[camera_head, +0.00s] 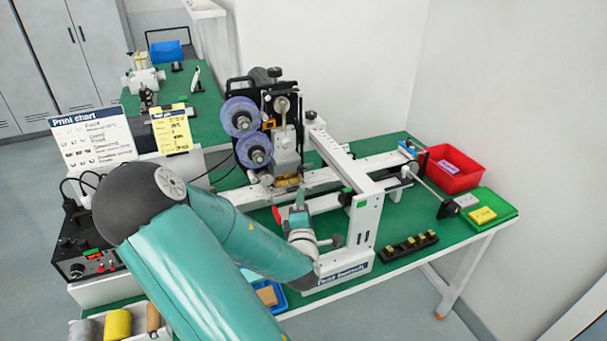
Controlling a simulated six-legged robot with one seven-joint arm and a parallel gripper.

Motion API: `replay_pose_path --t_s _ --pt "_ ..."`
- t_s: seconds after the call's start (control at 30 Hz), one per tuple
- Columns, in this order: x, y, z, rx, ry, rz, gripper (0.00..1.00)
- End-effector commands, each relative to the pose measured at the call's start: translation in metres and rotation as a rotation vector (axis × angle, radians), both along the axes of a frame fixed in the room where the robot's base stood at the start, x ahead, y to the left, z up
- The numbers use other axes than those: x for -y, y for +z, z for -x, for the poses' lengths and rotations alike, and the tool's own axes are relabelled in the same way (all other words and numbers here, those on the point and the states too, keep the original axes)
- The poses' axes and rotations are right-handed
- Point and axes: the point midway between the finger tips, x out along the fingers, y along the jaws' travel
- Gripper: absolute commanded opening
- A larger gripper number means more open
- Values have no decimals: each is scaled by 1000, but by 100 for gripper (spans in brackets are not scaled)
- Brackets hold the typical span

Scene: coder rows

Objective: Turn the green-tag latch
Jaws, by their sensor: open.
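A small green tag (347,190) shows on the white upright frame of the machine, with a dark part just below it that may be the latch. It is too small to tell how the latch is turned. My gripper (299,198) is in the middle of the machine, left of the green tag and apart from it in the picture. It is open, with nothing seen between its fingers. A red part (277,215) shows just left of my gripper. My arm hides part of the machine's lower front.
The white machine (345,272) stands on a green table (440,240). Two blue-violet reels (240,117) are behind my gripper. At right are a red bin (447,172), a green tray (510,208) and a black strip (408,246). A control box (85,262) is at left.

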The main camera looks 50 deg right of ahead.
Motion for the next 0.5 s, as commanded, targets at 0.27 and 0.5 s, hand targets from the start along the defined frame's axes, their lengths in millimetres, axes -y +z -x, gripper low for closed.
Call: replay_pose_path --t_s 0.27,0.5 --pt "39 4 -32 0 2 2 43" --pt "77 7 -59 0 1 2 43"
